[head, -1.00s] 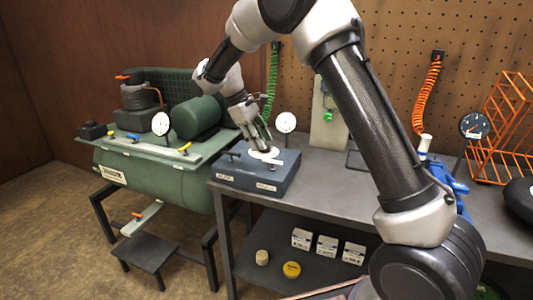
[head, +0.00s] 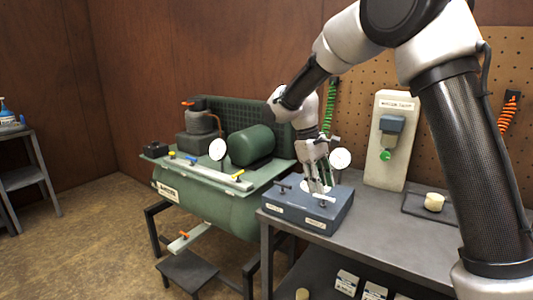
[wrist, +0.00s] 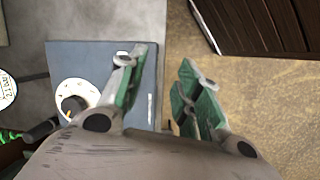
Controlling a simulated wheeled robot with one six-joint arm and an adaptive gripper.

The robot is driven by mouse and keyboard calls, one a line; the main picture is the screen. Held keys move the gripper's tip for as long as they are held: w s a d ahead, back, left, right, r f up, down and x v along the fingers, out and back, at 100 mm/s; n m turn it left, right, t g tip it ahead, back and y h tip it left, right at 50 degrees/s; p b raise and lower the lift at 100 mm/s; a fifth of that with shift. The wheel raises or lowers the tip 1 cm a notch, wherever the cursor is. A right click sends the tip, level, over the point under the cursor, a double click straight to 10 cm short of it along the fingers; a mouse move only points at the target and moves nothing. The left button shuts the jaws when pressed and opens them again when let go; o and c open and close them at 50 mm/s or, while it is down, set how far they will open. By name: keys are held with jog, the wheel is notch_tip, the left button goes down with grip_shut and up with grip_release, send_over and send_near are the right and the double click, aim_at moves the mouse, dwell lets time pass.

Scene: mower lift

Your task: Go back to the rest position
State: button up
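My gripper (head: 320,186) is above the blue-grey box (head: 300,217) at the bench's left end, pointing down. In the wrist view, the two green-padded fingers (wrist: 158,95) stand apart with nothing between them. The box also shows in the wrist view (wrist: 75,62), under and left of the fingers, with a white disc (wrist: 77,92) on it. In the head view the fingertips partly hide the disc, and I cannot tell how far above it they are.
A green compressor (head: 220,205) with a gauge stands left of the bench (head: 345,237). A second gauge (head: 340,159) is behind the box. A pale upright panel (head: 378,165) and a dark tray (head: 412,208) with a cream cylinder (head: 434,202) stand to the right. The floor at left is open.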

jog(key=s+d+r+m+t+y, duration=0.1)
jog(key=s+d+r+m+t, duration=0.1)
jog(key=s+d, duration=0.4)
jog(key=s+d+r+m+t+y, duration=0.1)
jog(key=s+d+r, duration=0.4)
jog(key=s, duration=0.7)
jog(key=s+d+r+m+t+y, duration=0.1)
jog(key=s+d+r+m+t, duration=0.1)
jog(key=s+d, duration=0.5)
jog(key=shift+s+r+m+t, duration=0.4)
jog(key=shift+s+r+m, duration=0.25)
jog(key=shift+s+m, duration=0.85)
jog(key=shift+s, duration=0.1)
